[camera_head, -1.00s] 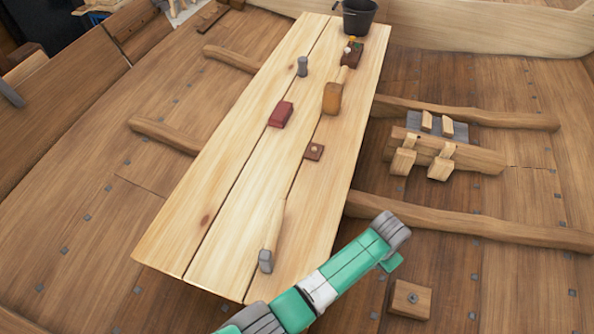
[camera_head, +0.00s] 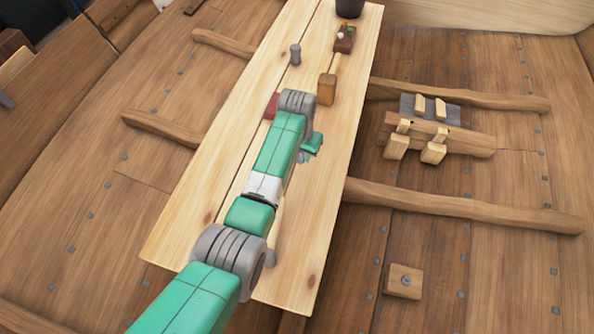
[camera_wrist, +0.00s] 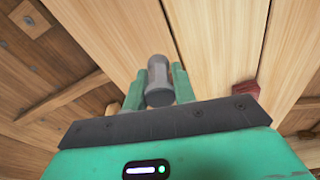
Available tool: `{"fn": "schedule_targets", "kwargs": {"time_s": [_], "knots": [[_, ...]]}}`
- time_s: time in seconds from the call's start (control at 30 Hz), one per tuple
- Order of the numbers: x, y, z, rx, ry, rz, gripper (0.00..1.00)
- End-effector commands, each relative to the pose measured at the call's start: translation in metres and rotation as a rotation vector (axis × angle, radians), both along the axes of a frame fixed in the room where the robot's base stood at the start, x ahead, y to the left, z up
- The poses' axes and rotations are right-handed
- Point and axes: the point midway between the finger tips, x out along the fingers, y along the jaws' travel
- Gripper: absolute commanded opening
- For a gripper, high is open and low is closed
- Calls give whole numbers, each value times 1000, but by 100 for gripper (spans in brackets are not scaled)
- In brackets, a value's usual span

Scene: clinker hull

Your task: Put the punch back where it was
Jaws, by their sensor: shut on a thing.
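The thing I take to be the punch is a grey cylinder (camera_wrist: 158,92) in the wrist view. It sits between the green fingers of my gripper (camera_wrist: 160,82), which is shut on it. Its darker round end faces the camera. The pale planks lie beyond it. A separate grey cylinder (camera_head: 295,54) stands upright on the planks farther up.
A dark red block (camera_head: 271,105) is partly behind my arm; it also shows in the wrist view (camera_wrist: 245,89). A mallet (camera_head: 327,89), a brown block with small items (camera_head: 344,40) and a black bucket (camera_head: 349,8) stand farther along the plank bench (camera_head: 205,185).

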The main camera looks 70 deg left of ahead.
Motion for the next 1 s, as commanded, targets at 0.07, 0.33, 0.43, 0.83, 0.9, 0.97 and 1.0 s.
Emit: {"fn": "schedule_targets", "kwargs": {"time_s": [0.07, 0.33, 0.43, 0.83, 0.9, 0.97, 1.0], "knots": [[-1, 0, -22, -2, 2, 0, 0], [0, 0, -43, 2, -1, 0, 0], [0, 0, -62, -1, 1, 0, 0], [0, 0, -79, 1, -1, 0, 0], [0, 0, -82, 1, -1, 0, 0], [0, 0, -84, 0, 0, 0, 28], [0, 0, -82, 0, 0, 0, 36]]}}
